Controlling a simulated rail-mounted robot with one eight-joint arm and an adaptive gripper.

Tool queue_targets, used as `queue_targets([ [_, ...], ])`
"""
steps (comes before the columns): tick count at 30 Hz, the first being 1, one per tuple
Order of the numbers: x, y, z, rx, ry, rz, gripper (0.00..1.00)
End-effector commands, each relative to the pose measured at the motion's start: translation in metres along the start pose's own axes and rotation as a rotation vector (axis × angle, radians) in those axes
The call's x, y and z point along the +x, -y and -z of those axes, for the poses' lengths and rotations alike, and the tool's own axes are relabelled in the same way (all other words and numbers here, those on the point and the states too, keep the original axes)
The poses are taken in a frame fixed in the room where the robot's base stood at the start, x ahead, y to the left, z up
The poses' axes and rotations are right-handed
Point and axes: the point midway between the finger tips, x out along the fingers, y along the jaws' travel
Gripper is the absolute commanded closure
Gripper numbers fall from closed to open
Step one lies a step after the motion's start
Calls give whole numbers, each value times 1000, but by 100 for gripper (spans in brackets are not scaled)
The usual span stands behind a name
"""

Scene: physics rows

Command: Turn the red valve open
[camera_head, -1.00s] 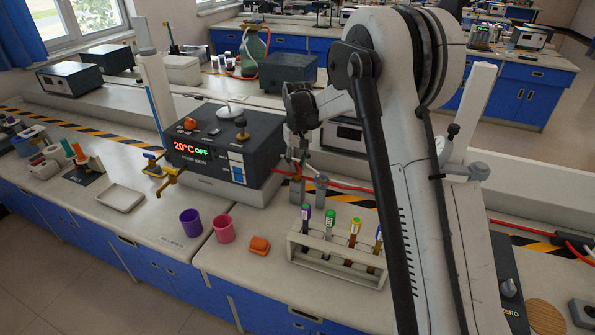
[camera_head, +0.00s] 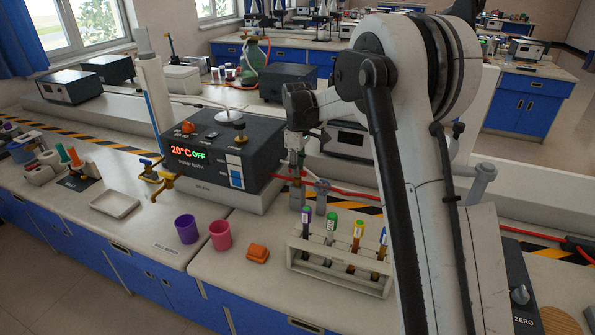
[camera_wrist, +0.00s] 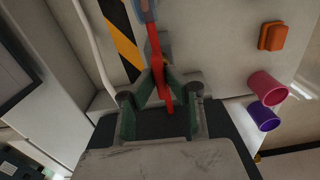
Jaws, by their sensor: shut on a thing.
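The red valve (camera_wrist: 154,45) shows in the wrist view as a long red bar. Its lower end lies between the green-grey fingers of my gripper (camera_wrist: 161,80), which are closed in on it from both sides. A grey fitting sits behind the fingertips and is partly hidden. In the head view my gripper (camera_head: 297,170) points down beside the dark bath unit, at the grey posts by the red line. There the fingers and valve handle are small, and their exact contact cannot be made out.
The bath unit (camera_head: 226,150) stands just left of my gripper. A rack of capped tubes (camera_head: 340,268) stands in front. Purple (camera_head: 187,229) and pink (camera_head: 220,235) cups and an orange block (camera_head: 258,253) sit on the bench. A red hose (camera_head: 345,189) runs right.

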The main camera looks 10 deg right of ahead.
Motion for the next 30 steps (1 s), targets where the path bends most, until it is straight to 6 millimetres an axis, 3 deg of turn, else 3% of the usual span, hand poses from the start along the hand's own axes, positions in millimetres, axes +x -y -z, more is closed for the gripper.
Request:
queue_targets([
  [20, -1, 0, 0, -63, -1, -1, 100],
  [21, -1, 0, 0, -63, -1, -1, 86],
  [24, -1, 0, 0, -62, -1, -1, 73],
  [30, 0, 0, 0, -62, 0, -1, 71],
])
